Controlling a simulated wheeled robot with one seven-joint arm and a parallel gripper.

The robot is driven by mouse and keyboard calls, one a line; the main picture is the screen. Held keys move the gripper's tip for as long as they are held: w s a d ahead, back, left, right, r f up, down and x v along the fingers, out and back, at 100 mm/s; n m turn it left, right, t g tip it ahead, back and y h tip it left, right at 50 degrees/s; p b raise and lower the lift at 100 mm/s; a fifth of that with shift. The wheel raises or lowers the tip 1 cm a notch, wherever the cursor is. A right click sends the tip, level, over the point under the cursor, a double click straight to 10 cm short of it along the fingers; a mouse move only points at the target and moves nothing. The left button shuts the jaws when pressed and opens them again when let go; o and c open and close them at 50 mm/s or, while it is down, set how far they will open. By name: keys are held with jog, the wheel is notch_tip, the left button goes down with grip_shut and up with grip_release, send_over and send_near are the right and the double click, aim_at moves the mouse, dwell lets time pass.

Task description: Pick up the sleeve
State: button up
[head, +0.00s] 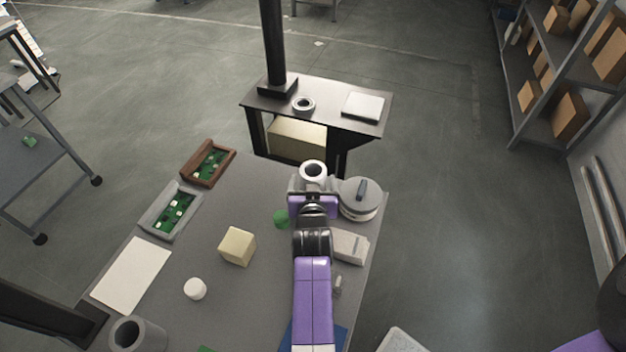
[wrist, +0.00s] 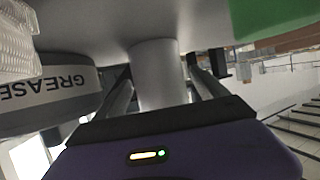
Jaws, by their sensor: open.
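The sleeve (head: 313,170) is a light grey hollow cylinder with a dark bore, upright near the far right edge of the grey table. In the wrist view, where things appear upside down, the sleeve (wrist: 158,75) stands between the two dark fingers. My gripper (head: 313,190) is open at the sleeve, with one finger on each side of it, also seen in the wrist view (wrist: 162,78). I cannot tell whether either finger touches it. In the head view my gripper and arm hide the sleeve's lower part.
A round tin (head: 360,200) stands close to my gripper; its GREASE label (wrist: 50,87) shows in the wrist view. A green object (head: 281,218), a pale block (head: 237,246) and a white cylinder (head: 195,289) are on the table. A dark bench (head: 335,117) stands beyond it.

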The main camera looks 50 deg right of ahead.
aim_at(313, 176)
jog(key=shift+x, duration=1.75)
jog(key=c, duration=1.7)
jog(key=shift+o, duration=0.2)
jog(key=shift+r, duration=0.15)
notch_tip(313, 176, up, 23)
jog(key=p, duration=0.7)
